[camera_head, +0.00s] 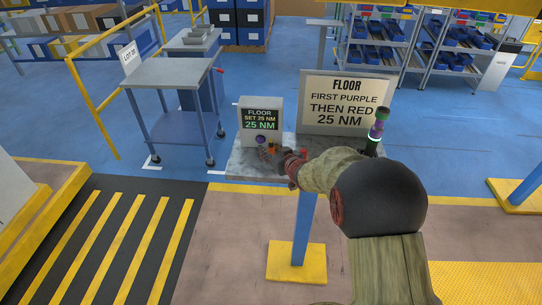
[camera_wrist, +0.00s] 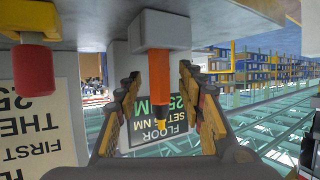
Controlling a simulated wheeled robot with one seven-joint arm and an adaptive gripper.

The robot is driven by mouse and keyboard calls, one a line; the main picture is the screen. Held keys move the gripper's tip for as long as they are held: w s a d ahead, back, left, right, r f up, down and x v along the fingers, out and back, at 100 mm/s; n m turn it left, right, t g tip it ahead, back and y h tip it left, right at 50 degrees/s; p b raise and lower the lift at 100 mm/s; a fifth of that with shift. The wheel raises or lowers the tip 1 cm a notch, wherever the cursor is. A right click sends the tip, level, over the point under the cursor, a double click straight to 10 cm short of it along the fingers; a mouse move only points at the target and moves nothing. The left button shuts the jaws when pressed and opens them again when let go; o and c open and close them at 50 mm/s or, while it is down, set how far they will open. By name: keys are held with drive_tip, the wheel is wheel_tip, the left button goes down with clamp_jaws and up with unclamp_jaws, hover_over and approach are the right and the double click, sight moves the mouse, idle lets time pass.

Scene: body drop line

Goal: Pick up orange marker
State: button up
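The orange marker (camera_wrist: 160,75) shows in the wrist view, which looks upside down. It is a thin orange rod with a dark band and a yellow tip, seated in a light grey holder (camera_wrist: 160,31) on the bench. My gripper (camera_wrist: 164,95) is open, with one finger on each side of the marker and a visible gap to both. In the head view my gripper (camera_head: 276,153) is low at the front of the small bench (camera_head: 238,162), and the marker is hard to make out there.
A red cylinder (camera_wrist: 34,70) stands beside the holder in the wrist view. Behind are a display reading 25 NM (camera_head: 260,118) and a large sign (camera_head: 345,103). A dark tool with a green ring (camera_head: 376,130) stands at the bench's right. A grey cart (camera_head: 168,85) is left.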

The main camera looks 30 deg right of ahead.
drive_tip(key=c, duration=0.3)
clamp_jaws()
idle(0.3)
